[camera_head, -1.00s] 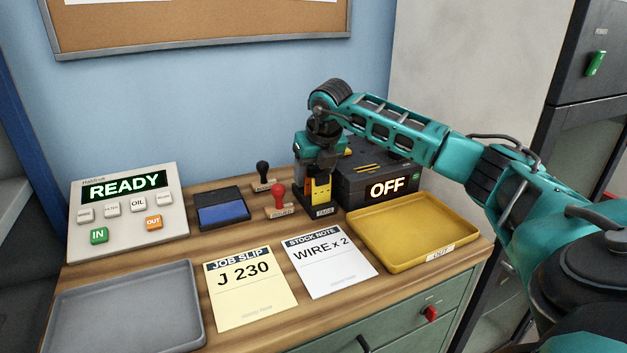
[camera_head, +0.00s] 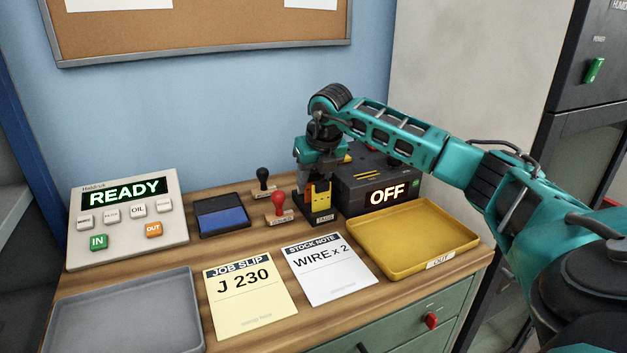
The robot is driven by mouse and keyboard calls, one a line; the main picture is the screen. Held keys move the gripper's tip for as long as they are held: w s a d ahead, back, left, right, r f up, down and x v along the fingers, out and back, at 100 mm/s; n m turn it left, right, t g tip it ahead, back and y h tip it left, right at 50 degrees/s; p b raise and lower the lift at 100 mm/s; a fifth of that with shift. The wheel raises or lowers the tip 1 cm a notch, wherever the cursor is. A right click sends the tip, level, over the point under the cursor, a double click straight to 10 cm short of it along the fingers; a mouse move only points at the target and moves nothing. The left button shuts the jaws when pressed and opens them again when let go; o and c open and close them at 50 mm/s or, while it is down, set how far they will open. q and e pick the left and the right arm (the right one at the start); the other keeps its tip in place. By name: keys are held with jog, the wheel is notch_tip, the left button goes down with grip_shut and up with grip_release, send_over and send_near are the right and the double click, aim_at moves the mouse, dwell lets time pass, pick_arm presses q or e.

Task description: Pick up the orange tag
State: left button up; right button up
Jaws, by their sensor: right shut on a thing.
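My right gripper (camera_head: 318,172) points down at the back of the bench, over a small black holder (camera_head: 321,219) with a label on its front. A yellow tag (camera_head: 321,196) stands in the holder, just below and in front of the fingers. The gripper is shut on a thin thing at the holder, which looks to be a tag. My left gripper is out of view.
A red-knobbed stamp (camera_head: 278,205) and a black-knobbed stamp (camera_head: 262,180) stand close left of the holder. A dark box reading OFF (camera_head: 350,197) is close right. The yellow tray (camera_head: 400,262) and grey tray (camera_head: 120,315) are empty. Two paper slips lie in front.

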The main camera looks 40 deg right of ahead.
notch_tip(320, 180, up, 20)
jog(key=p, duration=0.2)
jog(key=shift+f, duration=0.2)
